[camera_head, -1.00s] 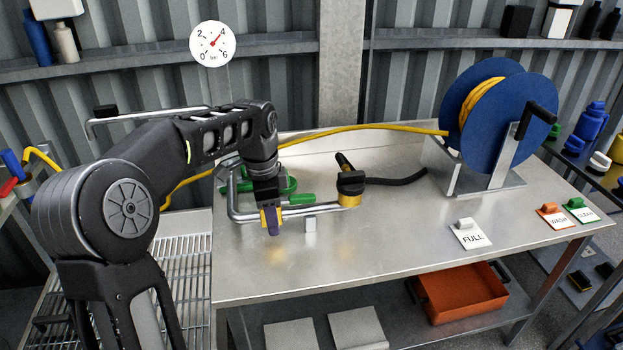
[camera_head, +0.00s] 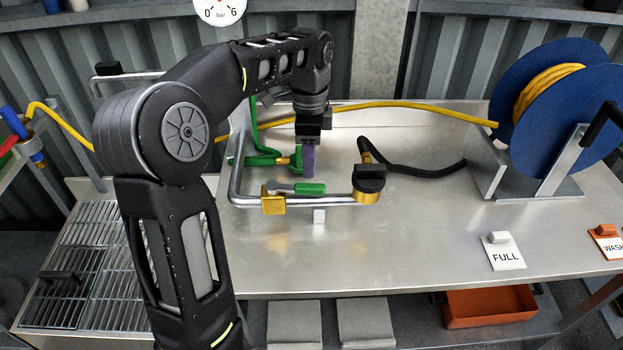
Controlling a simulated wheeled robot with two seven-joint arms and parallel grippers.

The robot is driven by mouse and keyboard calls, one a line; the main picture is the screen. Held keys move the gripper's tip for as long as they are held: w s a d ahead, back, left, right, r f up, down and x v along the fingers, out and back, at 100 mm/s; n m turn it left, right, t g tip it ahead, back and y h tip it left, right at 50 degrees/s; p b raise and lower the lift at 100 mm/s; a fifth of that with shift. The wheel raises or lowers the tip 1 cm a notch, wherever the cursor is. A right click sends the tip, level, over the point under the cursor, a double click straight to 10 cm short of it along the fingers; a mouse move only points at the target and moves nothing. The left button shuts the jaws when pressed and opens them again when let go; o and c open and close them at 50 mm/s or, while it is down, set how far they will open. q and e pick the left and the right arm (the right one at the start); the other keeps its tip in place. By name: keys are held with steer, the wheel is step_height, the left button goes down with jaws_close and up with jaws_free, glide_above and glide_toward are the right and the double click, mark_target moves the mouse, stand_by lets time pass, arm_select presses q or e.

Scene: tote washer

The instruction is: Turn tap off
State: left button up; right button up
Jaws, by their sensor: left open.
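A brass valve (camera_head: 272,205) sits on the silver pipe (camera_head: 325,200) above the steel bench. Its green-gripped lever (camera_head: 306,189) lies roughly level, close along the pipe and pointing right. Behind it is a green hose (camera_head: 246,152) with a small brass fitting by my fingers. My left gripper (camera_head: 308,165) points down with purple fingertips, behind and above the lever's green grip. It is open, and no object shows held between the fingers. A green part behind the fingers is partly hidden. My right gripper is not in view.
A black-capped brass fitting (camera_head: 369,182) stands at the pipe's right end, with a black hose (camera_head: 425,172) behind. A blue reel (camera_head: 560,110) with yellow hose stands at the right. The bench front (camera_head: 400,245) is clear beside the FULL sign (camera_head: 505,257).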

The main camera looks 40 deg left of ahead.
mark_target(309, 186)
arm_select(q)
step_height(309, 186, down, 8)
steer(key=shift+r+p, duration=0.15)
steer(key=shift+p, duration=0.45)
jaws_close()
stand_by(1.2)
